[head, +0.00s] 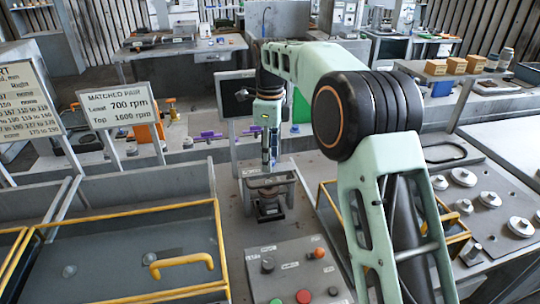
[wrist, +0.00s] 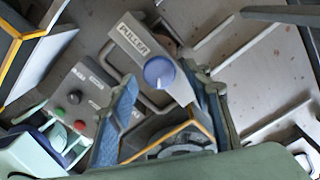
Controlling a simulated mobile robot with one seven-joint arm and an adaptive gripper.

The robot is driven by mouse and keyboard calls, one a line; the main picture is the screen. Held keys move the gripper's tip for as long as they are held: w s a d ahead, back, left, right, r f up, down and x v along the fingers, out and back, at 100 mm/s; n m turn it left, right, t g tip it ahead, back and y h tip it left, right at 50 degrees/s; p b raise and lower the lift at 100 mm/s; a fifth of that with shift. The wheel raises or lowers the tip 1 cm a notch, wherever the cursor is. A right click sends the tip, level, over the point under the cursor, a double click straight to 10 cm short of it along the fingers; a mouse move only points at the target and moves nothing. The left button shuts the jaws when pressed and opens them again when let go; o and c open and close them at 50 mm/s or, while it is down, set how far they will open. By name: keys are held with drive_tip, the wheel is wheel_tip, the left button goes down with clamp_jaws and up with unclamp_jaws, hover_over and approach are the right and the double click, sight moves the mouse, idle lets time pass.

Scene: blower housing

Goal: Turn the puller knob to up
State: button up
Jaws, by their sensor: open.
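The puller knob (wrist: 159,72) is round and blue, on a grey plate marked PULLER (wrist: 132,38) in the wrist view. A small pale mark shows near the knob's lower edge in that view. I cannot tell which setting it marks. My gripper (wrist: 160,84) is open, with one blue-padded finger on each side of the knob in the picture. I cannot tell whether the fingers touch it or how far above it they are. In the head view my gripper (head: 270,160) points down over the puller fixture (head: 268,190), and I cannot make out the knob there.
A control panel (head: 295,270) with red, green and dark buttons stands in front of the fixture. A yellow-railed tray (head: 120,265) lies to the left. Several metal discs (head: 490,198) lie at right. A sign (head: 120,105) reads MATCHED PAIR.

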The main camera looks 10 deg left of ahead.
drive_tip(key=c, duration=1.2)
drive_tip(key=shift+o, duration=0.2)
drive_tip(key=shift+r+n+p, duration=0.1)
drive_tip(key=shift+n+p, duration=0.2)
